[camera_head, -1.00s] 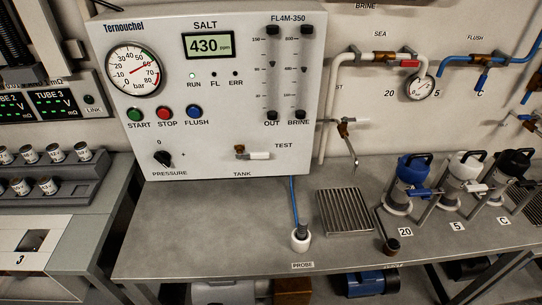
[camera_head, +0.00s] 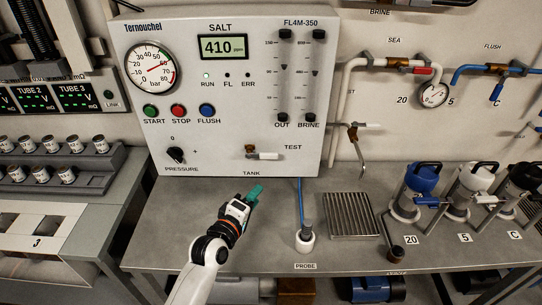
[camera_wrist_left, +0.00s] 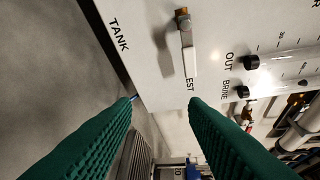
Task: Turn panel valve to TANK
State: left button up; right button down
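The panel valve (camera_head: 250,154) has a brass body and a white lever handle (camera_head: 267,156). My left gripper (camera_head: 257,191) has green fingers and is below the valve, over the bench, apart from the handle. In the left wrist view its fingers are spread and empty, and the valve handle (camera_wrist_left: 189,62) shows ahead, near the TANK label (camera_wrist_left: 118,34). My right gripper is not in view.
The white panel (camera_head: 215,100) carries a gauge, buttons and a PRESSURE knob (camera_head: 176,155). A blue tube runs down to the probe holder (camera_head: 305,240) on the bench, right of my left arm. A drain grate (camera_head: 352,215) is further right. The bench left of my arm is clear.

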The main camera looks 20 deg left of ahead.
aim_at(268, 157)
pick_arm(q)
jog(key=w+r+n, duration=0.1)
jog(key=w, duration=0.3)
jog(key=w+r+n+t, duration=0.1)
jog(key=w, duration=0.4)
jog(key=w+r+n+t+y+p, duration=0.1)
jog(key=w, duration=0.4)
jog(key=shift+w+d+r, duration=0.1)
jog(key=shift+w, duration=0.05)
grip_shut()
